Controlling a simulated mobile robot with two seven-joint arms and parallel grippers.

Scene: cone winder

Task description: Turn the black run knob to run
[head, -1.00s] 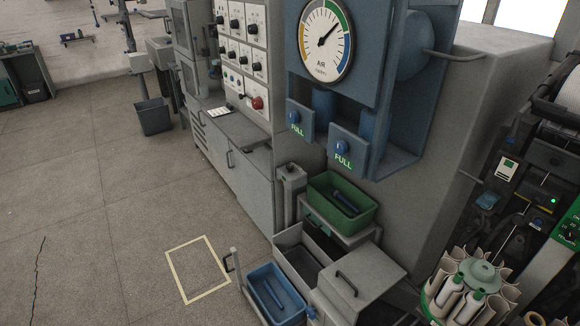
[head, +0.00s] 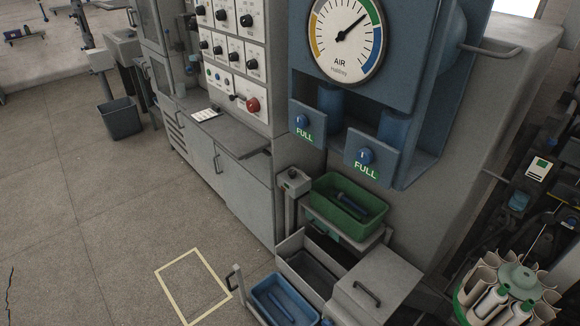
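Several black knobs sit in rows on the white control panel (head: 239,54) in the head view; one black knob (head: 246,20) is at its upper right. Their labels are too small to read, so I cannot tell which one is the run knob or how it is set. A red round button (head: 252,104) sits at the lower right of the panel. Neither of my grippers is in view.
A blue unit with an AIR gauge (head: 347,38) and FULL tags juts out right of the panel. Below are a green bin (head: 378,222), a blue bin (head: 257,294) and a grey drawer box (head: 385,274). A yellow floor outline (head: 163,290) and open floor lie left.

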